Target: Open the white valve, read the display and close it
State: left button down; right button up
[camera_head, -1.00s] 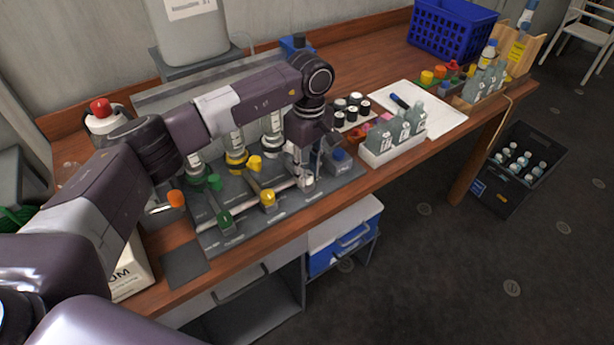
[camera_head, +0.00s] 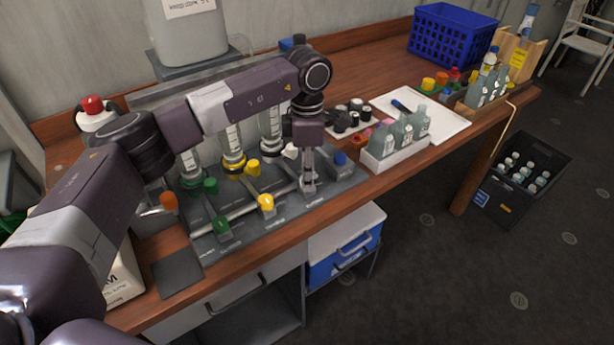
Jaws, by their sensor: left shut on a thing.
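My left gripper (camera_head: 308,184) points straight down over the right part of the grey valve panel (camera_head: 245,229). It is shut on the front white valve (camera_head: 304,188), which its fingers mostly hide. A second white valve (camera_head: 291,151) stands behind it to the left, untouched. Yellow valves (camera_head: 265,203) and green valves (camera_head: 221,225) sit in rows to the left. I cannot make out a readable display. My right gripper is not in view.
Clear glass columns (camera_head: 232,140) stand behind the valves, close to my left arm. A white tray of grey bottles (camera_head: 395,150) and a group of black-capped vials (camera_head: 347,118) are to the right. A blue crate (camera_head: 452,35) stands at the back right.

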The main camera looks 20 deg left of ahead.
pick_arm(q)
jog(key=shift+r+n, duration=0.1)
jog(key=shift+n, duration=0.5)
jog(key=c, duration=1.7)
grip_release()
jog(key=shift+o, duration=0.5)
notch_tip(320, 180, up, 12)
jog(key=shift+w, duration=0.15)
